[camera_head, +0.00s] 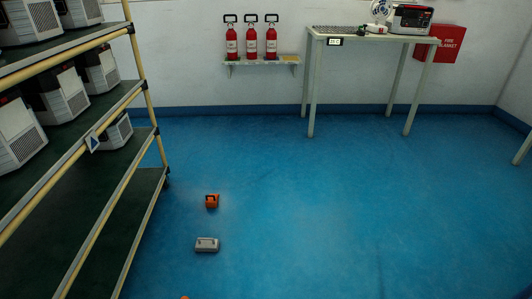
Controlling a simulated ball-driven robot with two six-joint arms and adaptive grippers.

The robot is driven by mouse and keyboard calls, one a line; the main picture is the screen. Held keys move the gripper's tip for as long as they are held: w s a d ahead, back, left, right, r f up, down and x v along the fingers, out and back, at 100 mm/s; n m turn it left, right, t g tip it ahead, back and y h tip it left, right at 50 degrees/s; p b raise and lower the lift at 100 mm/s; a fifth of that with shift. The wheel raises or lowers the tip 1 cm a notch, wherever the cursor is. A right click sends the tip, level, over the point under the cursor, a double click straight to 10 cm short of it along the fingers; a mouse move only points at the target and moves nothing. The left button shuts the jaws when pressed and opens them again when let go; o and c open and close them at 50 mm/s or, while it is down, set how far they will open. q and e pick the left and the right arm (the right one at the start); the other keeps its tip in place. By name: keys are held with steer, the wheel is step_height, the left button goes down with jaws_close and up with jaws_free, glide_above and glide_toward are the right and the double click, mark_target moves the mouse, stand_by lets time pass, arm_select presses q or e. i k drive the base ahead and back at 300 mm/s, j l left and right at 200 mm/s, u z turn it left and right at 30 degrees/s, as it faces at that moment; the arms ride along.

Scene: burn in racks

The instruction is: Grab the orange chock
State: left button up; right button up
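A small orange chock (212,201) with dark parts sits on the blue floor, to the right of the rack's far post. Just in front of it, closer to me, lies a grey box-like object (207,244). A sliver of another orange thing (185,297) shows at the bottom edge; most of it is cut off, so I cannot tell what it is. Neither of my grippers shows in this view.
A rack (112,185) with white and black units on its shelves fills the left side. A table (374,39) with equipment stands at the back right. Three fire extinguishers (251,42) stand on a wall shelf (262,61). The blue floor (350,210) at middle and right is clear.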

mark_target(212, 201)
steer(key=i+z, duration=0.3)
steer(key=i, duration=0.3)
steer(key=i+z, duration=0.35)
steer(key=i, duration=0.25)
steer(key=i+u, duration=0.35)
steer(key=i+l+u, duration=0.25)
steer(key=i+u, duration=0.15)
steer(key=i, duration=0.1)
